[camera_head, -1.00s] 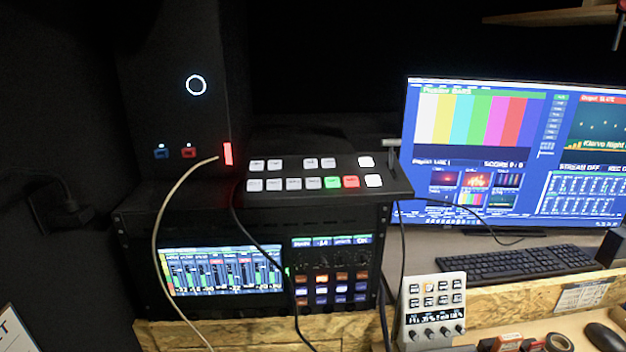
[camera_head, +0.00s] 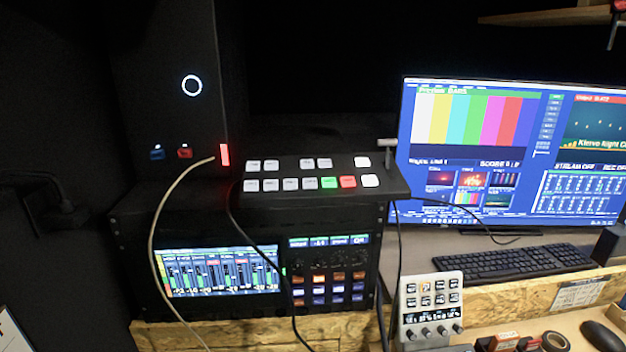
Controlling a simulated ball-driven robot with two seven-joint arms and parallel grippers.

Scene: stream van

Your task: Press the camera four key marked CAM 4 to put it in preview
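The black switcher panel (camera_head: 300,198) sits on top of the rack, left of the monitor. It carries two rows of small keys. In the front row several white keys (camera_head: 270,185) stand at the left, then a lit green key (camera_head: 329,183), a lit red key (camera_head: 348,182) and a white key (camera_head: 370,181). The back row holds more white keys (camera_head: 316,163). The key labels are too small to read, so I cannot tell which is CAM 4. The monitor (camera_head: 436,118) shows colour bars in its preview pane. Neither gripper is in view.
A T-bar lever (camera_head: 389,150) rises at the panel's right end. A pale cable (camera_head: 158,222) and a black cable (camera_head: 262,247) hang in front of the rack. A small white control box (camera_head: 431,305) stands before the keyboard (camera_head: 512,262). The space above the panel is clear.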

